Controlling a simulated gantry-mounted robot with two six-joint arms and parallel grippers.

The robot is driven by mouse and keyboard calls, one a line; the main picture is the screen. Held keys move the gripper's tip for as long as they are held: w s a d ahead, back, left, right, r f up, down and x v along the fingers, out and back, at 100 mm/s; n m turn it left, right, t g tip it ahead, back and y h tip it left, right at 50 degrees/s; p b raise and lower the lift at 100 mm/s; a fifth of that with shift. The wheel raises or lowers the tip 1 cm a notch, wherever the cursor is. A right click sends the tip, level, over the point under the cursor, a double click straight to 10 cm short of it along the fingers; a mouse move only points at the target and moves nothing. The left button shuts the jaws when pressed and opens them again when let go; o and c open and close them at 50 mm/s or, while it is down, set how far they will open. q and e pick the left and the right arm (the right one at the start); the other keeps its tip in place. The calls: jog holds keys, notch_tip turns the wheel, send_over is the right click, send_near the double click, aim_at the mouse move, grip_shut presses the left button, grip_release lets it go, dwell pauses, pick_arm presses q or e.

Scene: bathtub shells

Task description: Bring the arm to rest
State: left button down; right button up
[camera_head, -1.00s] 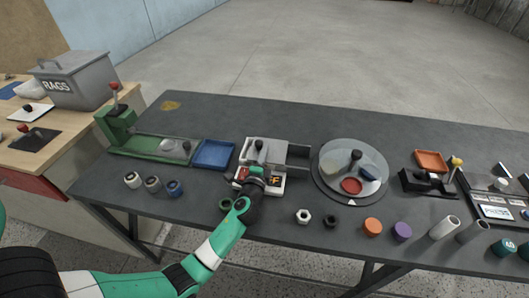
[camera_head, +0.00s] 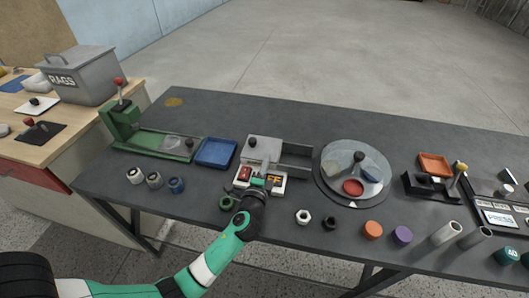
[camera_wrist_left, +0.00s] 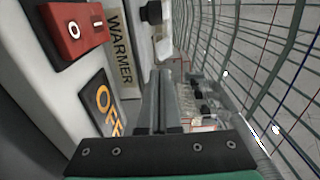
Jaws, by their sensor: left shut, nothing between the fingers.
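My left gripper (camera_head: 258,183) is over the front of a white and grey warmer (camera_head: 265,148), near its front panel, in the head view. Its fingers (camera_wrist_left: 163,90) are shut and empty in the left wrist view. Beside them there are a red O/I switch (camera_wrist_left: 75,30), the word WARMER and a display (camera_wrist_left: 104,112) reading OFF in orange. The switch (camera_head: 244,173) and display (camera_head: 275,181) also show in the head view. I cannot tell whether the fingers touch the panel. My right gripper is not in view.
A green ring (camera_head: 226,203) lies left of my wrist, and a white nut (camera_head: 303,217) lies to its right. A blue tray (camera_head: 216,152) and a round turntable (camera_head: 328,190) flank the warmer.

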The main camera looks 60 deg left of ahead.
pick_arm(q)
jog(key=v, duration=0.5)
jog(key=shift+s+p, duration=0.3)
jog(key=shift+s, duration=0.35)
jog(key=shift+s+d, duration=0.3)
jog(key=shift+d, duration=0.05)
